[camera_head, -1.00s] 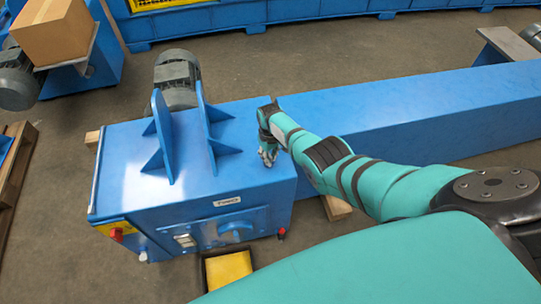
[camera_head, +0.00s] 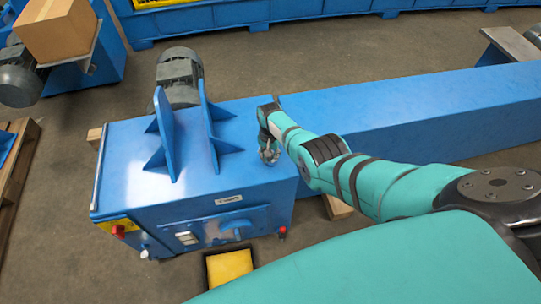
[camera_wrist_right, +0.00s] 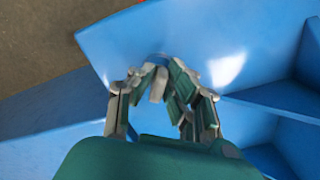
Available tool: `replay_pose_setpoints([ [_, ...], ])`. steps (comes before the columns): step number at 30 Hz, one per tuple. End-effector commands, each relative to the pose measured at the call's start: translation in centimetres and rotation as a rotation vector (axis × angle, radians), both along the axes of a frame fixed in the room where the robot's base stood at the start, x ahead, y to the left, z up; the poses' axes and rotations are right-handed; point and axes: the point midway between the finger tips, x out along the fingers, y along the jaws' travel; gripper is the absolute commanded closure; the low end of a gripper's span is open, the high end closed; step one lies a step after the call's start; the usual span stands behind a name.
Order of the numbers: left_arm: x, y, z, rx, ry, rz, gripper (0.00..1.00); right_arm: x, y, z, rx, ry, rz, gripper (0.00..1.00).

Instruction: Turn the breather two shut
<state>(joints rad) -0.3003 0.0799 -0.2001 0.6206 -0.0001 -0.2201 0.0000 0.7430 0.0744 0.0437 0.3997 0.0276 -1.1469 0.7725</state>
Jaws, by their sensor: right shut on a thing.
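My right gripper (camera_head: 269,156) reaches down to the top of the blue machine cabinet (camera_head: 252,122), near its right edge. In the right wrist view the gripper (camera_wrist_right: 160,88) has its fingers closed around a small pale grey part (camera_wrist_right: 157,84) with a blue collar at its base, which I take as breather two. The part stands on the blue surface close to an edge. The fingers hide much of it, so how far it is turned cannot be told. In the head view the gripper covers it. My left gripper is not in view.
A long blue beam (camera_head: 400,115) runs off to the right. A yellow-topped tray (camera_head: 229,266) lies on the floor in front.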

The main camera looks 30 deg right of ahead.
Motion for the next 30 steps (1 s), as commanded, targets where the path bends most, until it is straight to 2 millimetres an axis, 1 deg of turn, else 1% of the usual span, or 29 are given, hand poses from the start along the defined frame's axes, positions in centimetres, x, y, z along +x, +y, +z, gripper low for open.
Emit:
replay_pose_setpoints([
  [1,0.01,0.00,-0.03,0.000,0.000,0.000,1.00,0.28,-0.01,0.20,0.000,-0.005,-0.046,1.00],
  [18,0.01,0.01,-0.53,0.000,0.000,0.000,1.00,0.76,0.08,0.27,0.000,-0.008,-0.584,1.00],
  [24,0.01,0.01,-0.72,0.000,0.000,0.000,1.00,0.90,0.08,0.29,0.000,-0.008,-0.747,1.00],
  [30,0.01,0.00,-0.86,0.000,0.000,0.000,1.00,0.99,0.04,0.32,-0.001,-0.009,-0.867,1.00],
])
